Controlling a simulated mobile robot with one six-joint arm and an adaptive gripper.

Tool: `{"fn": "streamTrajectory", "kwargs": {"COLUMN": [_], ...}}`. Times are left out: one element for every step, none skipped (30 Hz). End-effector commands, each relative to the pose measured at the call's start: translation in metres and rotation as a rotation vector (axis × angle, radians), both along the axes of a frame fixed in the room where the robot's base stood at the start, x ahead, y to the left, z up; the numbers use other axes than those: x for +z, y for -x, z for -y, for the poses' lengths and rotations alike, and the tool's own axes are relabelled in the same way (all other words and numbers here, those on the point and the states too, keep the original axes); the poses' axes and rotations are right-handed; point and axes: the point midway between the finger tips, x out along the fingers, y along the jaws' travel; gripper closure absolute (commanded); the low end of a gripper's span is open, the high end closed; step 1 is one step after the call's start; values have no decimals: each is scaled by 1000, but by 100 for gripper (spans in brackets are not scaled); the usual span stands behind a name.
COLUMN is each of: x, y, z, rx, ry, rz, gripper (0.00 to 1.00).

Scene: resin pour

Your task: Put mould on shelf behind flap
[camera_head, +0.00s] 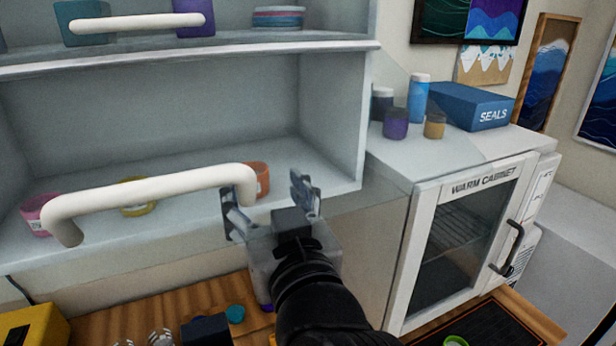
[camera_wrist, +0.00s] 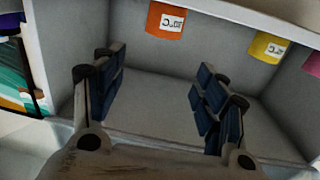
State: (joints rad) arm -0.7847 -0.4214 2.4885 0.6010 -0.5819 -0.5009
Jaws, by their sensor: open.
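An open shelf unit stands ahead, with a lower shelf (camera_head: 190,172) behind a long white bar handle (camera_head: 150,190). Clear panels seem to carry this handle and a second white handle (camera_head: 137,23) above; how far they are open, I cannot tell. My gripper (camera_head: 268,203) is open at the lower shelf's right front, next to the handle's right end. I cannot identify a mould with certainty.
Orange (camera_head: 262,178), yellow (camera_head: 138,208) and pink (camera_head: 38,214) labelled items line the lower shelf. A white warm cabinet (camera_head: 415,235) stands right, with a blue SEALS box (camera_head: 470,106) and several jars on top. A wooden counter (camera_head: 165,308) below holds small objects.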

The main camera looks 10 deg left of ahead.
Motion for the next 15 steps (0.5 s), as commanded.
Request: {"fn": "streamTrajectory", "kwargs": {"x": [1, 0, 0, -1, -1, -1, -1, -1, -2, -3, -6, -11, -16, -24, -35], "y": [3, 3, 4, 4, 4, 4, 4, 4, 3, 3, 2, 1, 1, 1, 2], "z": [1, 2, 2, 2, 2, 2, 2, 2, 3, 5, 7, 12, 16, 22, 32], "rx": [1, 0, 0, 0, 0, 0, 0, 0, 0, 1, 5, 7, 12, 14, 16], "ry": [0, 0, 0, 0, 0, 1, 0, 1, 3, 6, 10, 21, 31, 44, 64], "rz": [0, 0, -1, -1, -1, 0, -1, -2, -6, -14, -27, -52, -77, -111, -164], "gripper": [34, 34, 34, 34, 34, 34, 34, 34, 34, 34, 34, 34, 34, 34, 34]}}
